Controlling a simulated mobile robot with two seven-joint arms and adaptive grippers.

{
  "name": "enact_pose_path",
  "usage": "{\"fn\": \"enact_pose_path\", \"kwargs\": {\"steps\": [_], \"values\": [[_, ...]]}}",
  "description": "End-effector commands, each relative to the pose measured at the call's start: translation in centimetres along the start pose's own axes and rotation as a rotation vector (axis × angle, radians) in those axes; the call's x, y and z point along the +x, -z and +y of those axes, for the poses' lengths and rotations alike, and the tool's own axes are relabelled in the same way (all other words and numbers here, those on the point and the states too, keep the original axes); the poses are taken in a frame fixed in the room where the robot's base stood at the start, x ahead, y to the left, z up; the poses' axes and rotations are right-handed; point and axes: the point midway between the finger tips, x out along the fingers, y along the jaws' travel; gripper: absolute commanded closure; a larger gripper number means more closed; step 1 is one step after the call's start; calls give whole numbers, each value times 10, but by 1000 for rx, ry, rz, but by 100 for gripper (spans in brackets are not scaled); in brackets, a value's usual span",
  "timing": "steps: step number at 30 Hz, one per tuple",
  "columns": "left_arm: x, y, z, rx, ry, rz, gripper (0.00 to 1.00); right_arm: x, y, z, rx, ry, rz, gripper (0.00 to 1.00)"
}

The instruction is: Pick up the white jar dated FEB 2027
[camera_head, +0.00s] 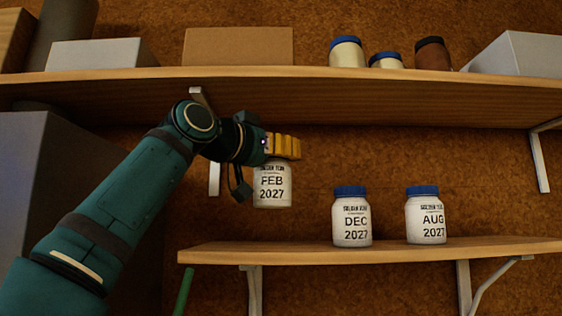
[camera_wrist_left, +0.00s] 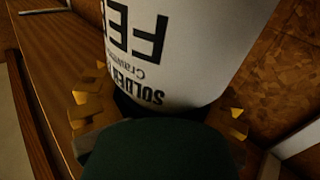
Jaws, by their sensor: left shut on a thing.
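The white jar dated FEB 2027 (camera_head: 272,188) hangs upright in the air above the left end of the lower shelf. My left gripper (camera_head: 283,147) is shut on it near its top, and the yellow fingers hide the lid. In the left wrist view the jar (camera_wrist_left: 180,45) fills the upper middle, its label upside down, with yellow fingertips (camera_wrist_left: 160,110) on both sides. A white jar dated DEC 2027 (camera_head: 351,220) and one dated AUG 2027 (camera_head: 427,218), both with blue lids, stand on the lower shelf. My right gripper is not in view.
The lower shelf (camera_head: 300,251) is bare at its left end. The upper shelf (camera_head: 330,86) runs just above my gripper and carries boxes and several jars. A large grey box (camera_head: 75,150) stands at the left.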

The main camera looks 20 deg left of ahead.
Motion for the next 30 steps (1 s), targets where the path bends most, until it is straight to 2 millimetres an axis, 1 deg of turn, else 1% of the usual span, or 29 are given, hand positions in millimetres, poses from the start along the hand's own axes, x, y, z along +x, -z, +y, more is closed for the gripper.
{"fn": "enact_pose_path", "kwargs": {"steps": [2, 3, 8, 16, 24, 30], "values": [[0, 3, 1, -2, -1, 3, 94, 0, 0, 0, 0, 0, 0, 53], [-7, 2, 7, 0, -3, 4, 94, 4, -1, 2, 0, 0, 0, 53], [-25, 1, 24, 1, -3, 4, 93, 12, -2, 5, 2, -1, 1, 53], [-63, 2, 62, 2, -5, 5, 93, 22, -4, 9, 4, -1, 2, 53], [-102, 2, 101, 2, -3, 4, 93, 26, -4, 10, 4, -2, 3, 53], [-123, 2, 123, 1, -1, 2, 93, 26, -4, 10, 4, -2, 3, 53]]}}
